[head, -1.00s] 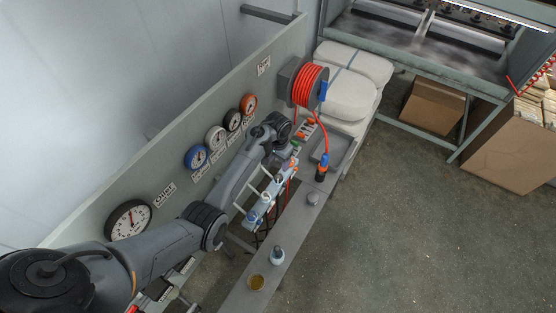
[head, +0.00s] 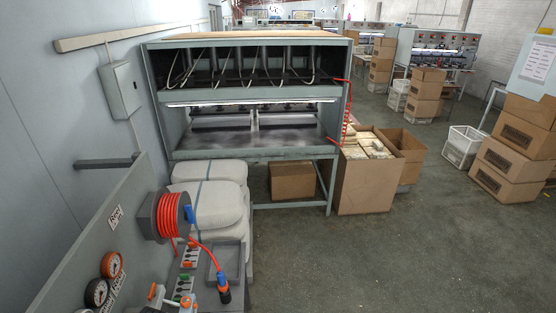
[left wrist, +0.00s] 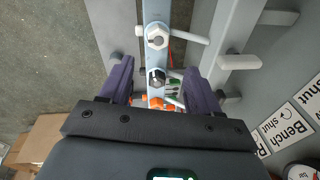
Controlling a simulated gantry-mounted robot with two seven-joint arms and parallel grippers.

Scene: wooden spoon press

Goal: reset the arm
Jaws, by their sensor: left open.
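My left gripper (left wrist: 160,82) shows in the left wrist view, with its two purple-padded fingers spread apart and nothing held between them. A pale blue bar with valve fittings (left wrist: 156,58) runs through the picture between the fingers. A white hex fitting, a dark hex fitting and orange parts sit along it. I cannot tell how far the fingertips are from the bar. In the head view neither gripper nor arm shows, and only orange and white fittings (head: 157,292) show at the bottom edge.
In the head view, a red hose reel (head: 170,215) and a gauge panel (head: 72,247) stand at the lower left. White sacks (head: 215,212) lie behind them. A press frame (head: 250,153) stands beyond, with cartons (head: 368,190) beside it. The floor at lower right is clear.

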